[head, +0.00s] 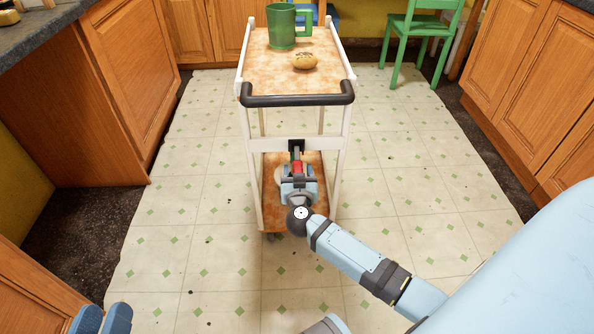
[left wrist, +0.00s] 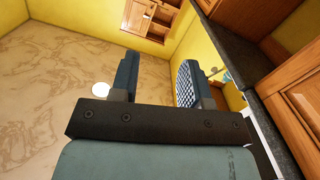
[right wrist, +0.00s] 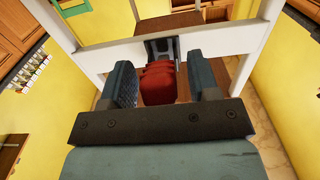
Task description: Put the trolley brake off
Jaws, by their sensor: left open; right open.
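The trolley (head: 298,101) stands in the middle of the floor, with a black handle bar at its near end. A red brake lever (head: 297,165) hangs from a black bracket on the white crossbar (head: 265,146). In the right wrist view the red lever (right wrist: 158,85) sits between the fingers of my right gripper (right wrist: 161,78). These fingers are open, one on each side, with a visible gap to the right finger; contact on the left cannot be told. My left gripper (head: 101,320) is at the bottom left of the head view, open and empty (left wrist: 158,72), far from the trolley.
A green mug (head: 281,27) and a brownish-yellow potato-like item (head: 305,61) stand on the trolley's top. Wooden cabinets (head: 130,85) line the left, with more on the right (head: 525,75). A green chair (head: 420,30) is at the back right. The floor around the trolley is clear.

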